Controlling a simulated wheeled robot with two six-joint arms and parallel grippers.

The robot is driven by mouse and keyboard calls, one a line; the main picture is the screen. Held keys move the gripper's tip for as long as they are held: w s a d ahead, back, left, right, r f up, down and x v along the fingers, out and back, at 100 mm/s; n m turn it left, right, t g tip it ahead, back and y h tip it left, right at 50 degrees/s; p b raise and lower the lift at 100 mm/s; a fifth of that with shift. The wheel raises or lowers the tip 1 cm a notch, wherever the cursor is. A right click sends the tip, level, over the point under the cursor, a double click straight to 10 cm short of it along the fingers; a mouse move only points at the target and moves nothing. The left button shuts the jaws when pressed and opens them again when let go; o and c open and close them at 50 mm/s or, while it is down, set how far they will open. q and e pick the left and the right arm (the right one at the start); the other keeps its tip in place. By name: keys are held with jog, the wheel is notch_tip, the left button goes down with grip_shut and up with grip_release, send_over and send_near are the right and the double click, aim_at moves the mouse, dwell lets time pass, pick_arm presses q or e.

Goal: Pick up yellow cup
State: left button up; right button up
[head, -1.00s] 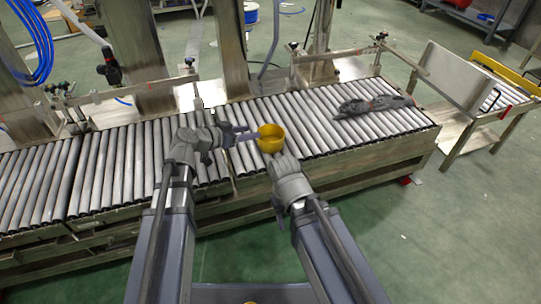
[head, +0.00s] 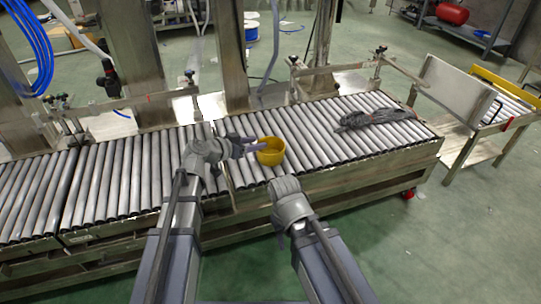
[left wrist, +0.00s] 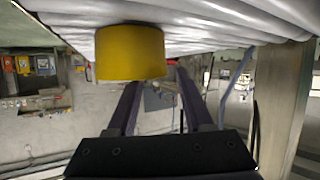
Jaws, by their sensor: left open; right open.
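A yellow cup (head: 270,152) stands on the roller conveyor (head: 330,145), close to its front middle. My left gripper (head: 258,147) is open just left of the cup, with its fingers pointing toward it. In the left wrist view the picture is inverted: the cup (left wrist: 130,53) hangs from the rollers at the top, and the two fingers (left wrist: 160,85) reach toward it. The cup lies nearer the left-hand finger there, not centred between them; contact cannot be told. My right gripper (head: 281,238) is low in front of the conveyor, mostly hidden by its wrist, and empty as far as visible.
A dark, tangled item (head: 375,118) lies on the rollers to the right of the cup. Metal posts and a rail (head: 125,100) stand along the conveyor's back edge. A small cart (head: 470,95) stands off the right end. The rollers between cup and dark item are clear.

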aim_at(267, 141)
pick_arm(q)
jog(key=b+x, duration=0.1)
jog(key=x, duration=0.2)
jog(key=shift+w+d+f, duration=0.15)
jog(key=shift+w+f, duration=0.05)
grip_shut()
dwell(0.3)
